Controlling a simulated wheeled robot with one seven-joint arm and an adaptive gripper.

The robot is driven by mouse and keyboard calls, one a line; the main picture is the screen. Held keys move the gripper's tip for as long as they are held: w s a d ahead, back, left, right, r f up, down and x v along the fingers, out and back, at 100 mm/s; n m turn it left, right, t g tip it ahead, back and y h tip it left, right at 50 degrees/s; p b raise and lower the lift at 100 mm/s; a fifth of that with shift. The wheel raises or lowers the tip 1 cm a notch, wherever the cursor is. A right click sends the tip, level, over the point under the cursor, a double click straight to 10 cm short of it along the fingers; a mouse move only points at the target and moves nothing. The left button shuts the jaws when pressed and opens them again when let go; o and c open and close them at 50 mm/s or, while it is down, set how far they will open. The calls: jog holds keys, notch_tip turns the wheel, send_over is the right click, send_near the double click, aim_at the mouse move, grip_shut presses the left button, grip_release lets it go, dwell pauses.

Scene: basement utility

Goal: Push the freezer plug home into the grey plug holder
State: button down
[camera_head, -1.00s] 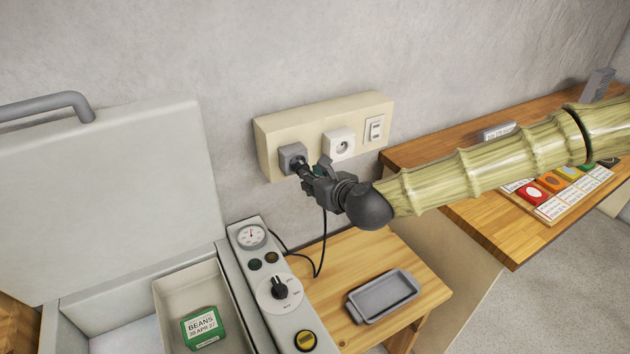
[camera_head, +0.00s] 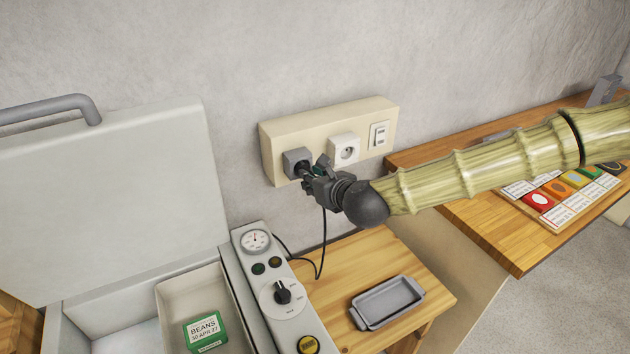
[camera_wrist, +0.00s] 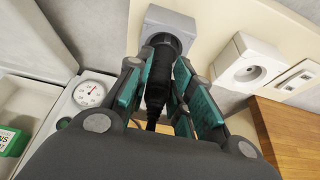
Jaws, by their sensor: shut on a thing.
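The grey plug holder (camera_head: 295,160) is at the left end of a cream wall panel, and it shows at the top of the wrist view (camera_wrist: 168,24). The black freezer plug (camera_wrist: 158,80) points at the holder's round opening, with its front end at or inside it. I cannot tell how deep it sits. My gripper (camera_head: 309,175) is shut on the plug, with a teal-padded finger on each side of it in the wrist view (camera_wrist: 160,88). The black cord (camera_head: 323,245) hangs down from the plug and curves left to the freezer.
A white socket (camera_head: 345,148) and a switch (camera_head: 379,134) sit right of the holder. Below are the freezer's control panel (camera_head: 290,318), its raised lid (camera_head: 110,200) and a small wooden table (camera_head: 350,255) with a grey tray (camera_head: 387,303). A wooden counter (camera_head: 480,225) stands right.

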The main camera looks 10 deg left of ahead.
jog(key=shift+w+a, duration=0.25)
jog(key=shift+w, duration=0.1)
jog(key=c, duration=1.2)
grip_release()
jog(key=shift+o, duration=0.2)
jog(key=v, duration=1.2)
jog(key=shift+d+r, duration=0.1)
